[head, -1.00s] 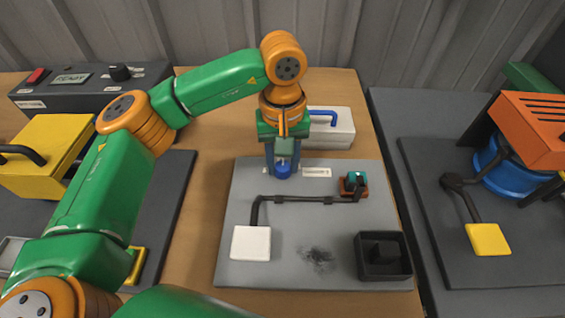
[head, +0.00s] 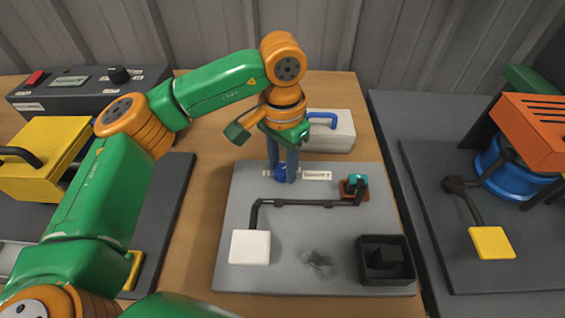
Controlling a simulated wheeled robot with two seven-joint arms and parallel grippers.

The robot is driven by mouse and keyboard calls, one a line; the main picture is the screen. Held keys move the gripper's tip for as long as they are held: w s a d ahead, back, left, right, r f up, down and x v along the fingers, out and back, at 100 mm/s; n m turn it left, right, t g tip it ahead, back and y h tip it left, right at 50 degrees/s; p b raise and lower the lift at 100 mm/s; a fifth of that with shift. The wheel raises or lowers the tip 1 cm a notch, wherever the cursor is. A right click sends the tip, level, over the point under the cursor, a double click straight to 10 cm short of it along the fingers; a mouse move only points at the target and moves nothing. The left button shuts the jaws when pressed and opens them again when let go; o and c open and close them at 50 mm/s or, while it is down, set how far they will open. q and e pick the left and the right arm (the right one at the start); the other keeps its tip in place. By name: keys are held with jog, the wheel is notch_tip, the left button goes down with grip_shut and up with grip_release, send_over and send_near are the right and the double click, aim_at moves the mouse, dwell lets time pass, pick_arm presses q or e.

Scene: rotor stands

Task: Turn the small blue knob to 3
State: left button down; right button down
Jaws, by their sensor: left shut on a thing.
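The small blue knob (head: 281,174) stands near the back edge of the grey plate (head: 240,205), left of its middle. My left gripper (head: 284,175) points down from above and is shut on the knob, with a finger on either side. The fingers hide part of the knob. White label strips show beside it, one on the right (head: 316,175); their marks are too small to read. My right gripper is not in view.
On the plate are a black linkage (head: 300,203), a white pad (head: 250,247), a teal-topped part (head: 356,185) and a black open box (head: 386,258). A white case (head: 330,131) with a blue handle stands behind. Dark stands flank the plate.

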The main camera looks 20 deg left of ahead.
aim_at(282, 169)
pick_arm(q)
jog(key=shift+m, duration=0.9)
jog(key=shift+c, duration=2.3)
grip_release()
notch_tip(282, 169, up, 7)
jog(key=shift+r, duration=0.1)
